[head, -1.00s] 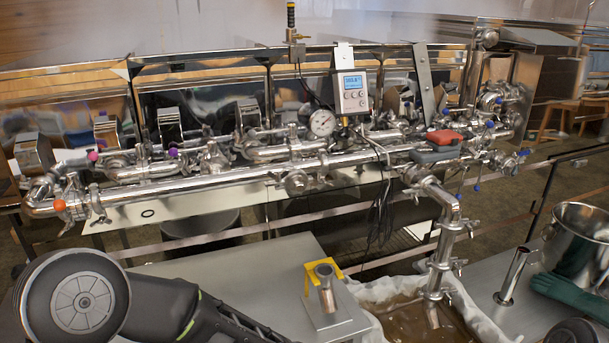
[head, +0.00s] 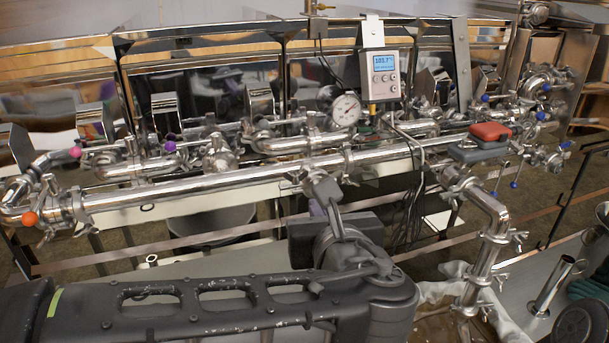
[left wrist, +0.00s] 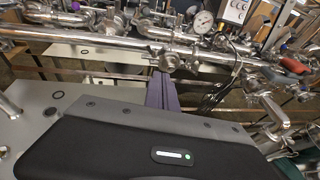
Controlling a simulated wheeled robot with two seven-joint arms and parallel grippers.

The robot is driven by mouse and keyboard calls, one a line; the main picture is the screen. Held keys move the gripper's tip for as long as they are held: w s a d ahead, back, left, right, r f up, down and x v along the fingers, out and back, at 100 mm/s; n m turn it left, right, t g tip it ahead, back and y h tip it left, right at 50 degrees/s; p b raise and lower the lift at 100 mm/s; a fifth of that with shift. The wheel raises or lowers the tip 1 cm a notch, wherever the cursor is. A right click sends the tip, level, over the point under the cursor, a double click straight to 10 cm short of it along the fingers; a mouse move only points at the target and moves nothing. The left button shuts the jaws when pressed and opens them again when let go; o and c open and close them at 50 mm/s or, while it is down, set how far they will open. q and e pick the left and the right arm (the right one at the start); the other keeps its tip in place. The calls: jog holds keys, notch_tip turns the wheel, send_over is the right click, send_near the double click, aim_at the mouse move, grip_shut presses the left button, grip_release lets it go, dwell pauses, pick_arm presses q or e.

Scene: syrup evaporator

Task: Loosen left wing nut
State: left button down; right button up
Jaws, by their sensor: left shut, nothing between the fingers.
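A long polished pipe (head: 240,180) runs across the front of the evaporator, with clamps along it. A clamp with small hardware (head: 68,208) sits at its left end, near an orange knob. A round capped fitting hangs under the pipe's middle and also shows in the left wrist view (left wrist: 170,60). My left gripper (head: 322,190) is shut and empty, in front of that fitting in the head view. In the left wrist view its fingers (left wrist: 161,80) end just below the fitting; contact cannot be told. Which wing nut is the left one is unclear. My right gripper is out of view.
A dial gauge (head: 346,110) and a digital display box (head: 383,75) stand above the pipe. A red-and-grey tool (head: 490,132) lies on the pipe to the right. A downpipe (head: 484,262) with clamps drops at right. Dark cables (head: 412,205) hang beside my left gripper.

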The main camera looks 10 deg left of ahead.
aim_at(308, 175)
pick_arm(q)
jog(key=p+x, duration=0.1)
jog(key=x, duration=0.3)
jog(key=p+x, duration=0.1)
jog(key=x, duration=0.4)
jog(key=p+x, duration=0.1)
jog(key=x, duration=0.4)
jog(key=shift+w+a+r+p, duration=0.1)
jog(key=shift+w+r+p, duration=0.1)
jog(key=shift+r+p, duration=0.2)
jog(key=shift+w+d+f+b, duration=0.1)
jog(key=shift+d+f+b, duration=0.1)
jog(key=shift+b, duration=0.5)
jog(key=shift+w+d+r+b, duration=0.15)
jog(key=shift+w+b, duration=0.05)
jog(key=shift+b, duration=0.2)
jog(key=shift+w, duration=0.1)
